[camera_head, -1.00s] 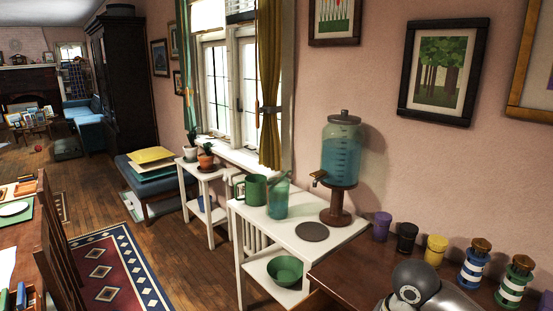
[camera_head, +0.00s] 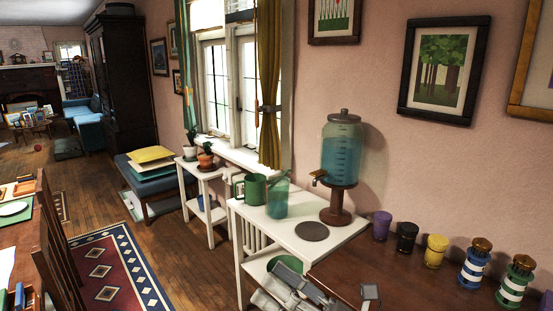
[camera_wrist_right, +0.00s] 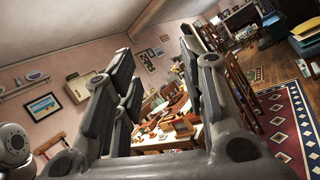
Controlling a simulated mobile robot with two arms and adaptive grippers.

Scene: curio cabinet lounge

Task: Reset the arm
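My right gripper (camera_head: 322,292) shows at the bottom of the head view, low in front of the white stand and the brown cabinet's near corner. Its grey fingers stand apart with nothing between them. In the right wrist view the two dark-padded fingers (camera_wrist_right: 158,62) are spread wide, and the room shows through the gap. Part of my arm shows at the left edge of that view. My left gripper is in neither view.
The white stand (camera_head: 262,223) holds a drink dispenser (camera_head: 341,150), a green mug (camera_head: 256,189) and a teal pitcher (camera_head: 278,199). A green bowl (camera_head: 285,264) on its lower shelf is partly hidden. Several jars stand on the brown cabinet (camera_head: 405,270).

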